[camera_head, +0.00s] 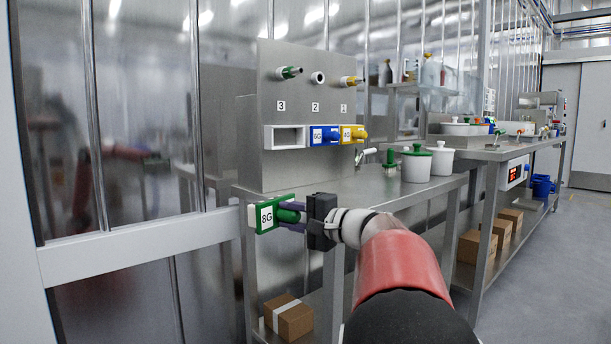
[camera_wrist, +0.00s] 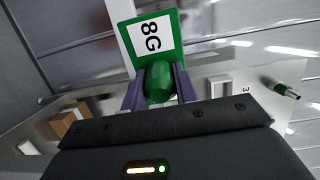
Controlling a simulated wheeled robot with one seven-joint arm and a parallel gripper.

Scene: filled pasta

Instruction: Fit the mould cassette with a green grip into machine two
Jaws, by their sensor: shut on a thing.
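The mould cassette (camera_head: 268,215) is a green-framed plate with a white face marked 8G and a green grip. My gripper (camera_head: 291,212) is shut on the grip and holds the cassette in the air, in front of and below the steel panel (camera_head: 300,80). In the wrist view, the cassette (camera_wrist: 152,40) shows beyond the fingers (camera_wrist: 158,88), which clasp the green grip. The panel slot under the number 2 holds a blue cassette (camera_head: 324,136). The slot under the number 3 (camera_head: 287,138) is an empty white frame.
Green, white and yellow-tipped nozzles stick out above the slots. A cardboard box (camera_head: 289,318) lies on the lower shelf. The air before the panel face looks clear.

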